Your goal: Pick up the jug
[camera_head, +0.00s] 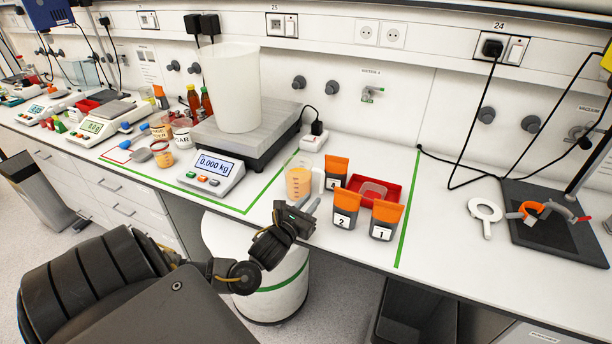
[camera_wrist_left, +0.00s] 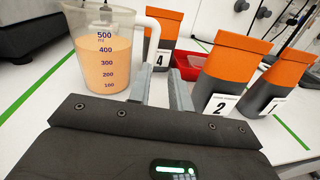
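The jug (camera_head: 299,184) is a clear measuring jug with orange liquid, standing upright on the white bench. In the left wrist view the jug (camera_wrist_left: 100,62) is at the upper left, its white handle facing right. My left gripper (camera_head: 306,207) is just in front of the jug, low over the bench edge. In the left wrist view my left gripper (camera_wrist_left: 160,86) has its two grey fingers apart, pointing toward the handle's lower part. Nothing shows gripped, and I cannot tell whether the fingers touch the handle. My right gripper is not in view.
Orange-topped pouches, including pouch 4 (camera_head: 336,170), pouch 2 (camera_head: 345,208) and pouch 1 (camera_head: 385,219), stand close right of the jug. A red tray (camera_head: 396,190) lies among them. A scale display (camera_head: 211,174) stands to the left.

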